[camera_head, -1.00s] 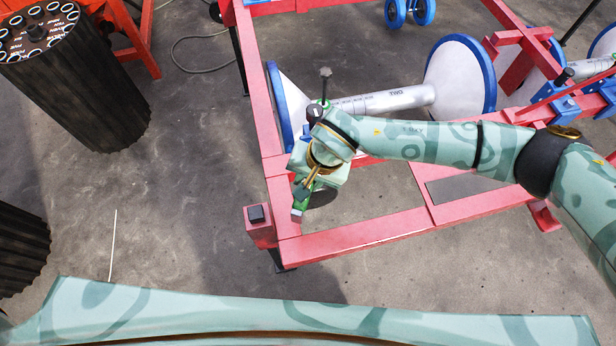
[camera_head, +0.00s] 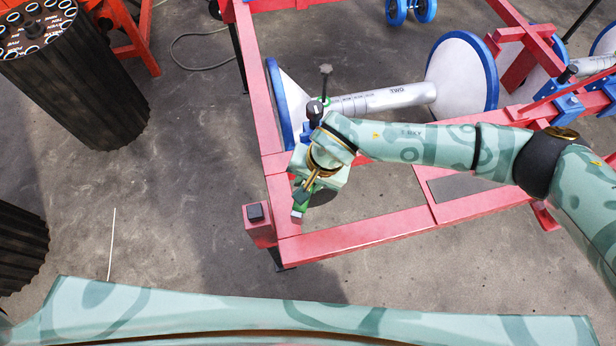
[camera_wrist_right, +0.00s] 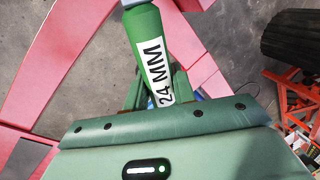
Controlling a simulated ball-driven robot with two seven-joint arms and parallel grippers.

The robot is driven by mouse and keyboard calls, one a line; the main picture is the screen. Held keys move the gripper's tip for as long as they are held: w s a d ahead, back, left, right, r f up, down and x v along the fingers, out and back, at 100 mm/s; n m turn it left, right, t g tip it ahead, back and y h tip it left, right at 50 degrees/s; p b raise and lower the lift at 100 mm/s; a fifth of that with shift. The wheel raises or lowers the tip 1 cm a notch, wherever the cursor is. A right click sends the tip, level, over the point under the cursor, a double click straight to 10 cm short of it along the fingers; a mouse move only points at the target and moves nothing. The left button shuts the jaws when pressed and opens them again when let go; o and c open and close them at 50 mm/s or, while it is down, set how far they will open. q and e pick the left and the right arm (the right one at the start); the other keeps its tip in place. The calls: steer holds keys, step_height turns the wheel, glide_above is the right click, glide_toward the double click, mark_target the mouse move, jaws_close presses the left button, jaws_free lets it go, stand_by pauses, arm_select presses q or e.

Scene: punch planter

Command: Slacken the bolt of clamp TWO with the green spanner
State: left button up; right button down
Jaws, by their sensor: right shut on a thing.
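The silver roller marked TWO (camera_head: 390,99) lies across the red frame between two white, blue-rimmed discs. At its left end stand a dark upright rod (camera_head: 325,85) and a black round-topped part (camera_head: 314,109); I cannot tell which is the clamp bolt. My right gripper (camera_head: 302,196) is over the frame's left beam, just below these. It is shut on the green spanner (camera_head: 299,210), mostly hidden by my wrist. In the right wrist view, the spanner (camera_wrist_right: 152,55) shows a 24 MM label, and its far end leaves the top edge. Whether it touches the bolt is not visible. My left gripper is not in view.
The red frame (camera_head: 355,236) surrounds the roller, with a corner post (camera_head: 259,226) at its near left. Dark ribbed drums (camera_head: 90,105) stand at the left. The grey floor (camera_head: 180,200) between them is mostly clear.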

steer(key=shift+f+b, duration=0.75)
steer(key=shift+f, duration=0.75)
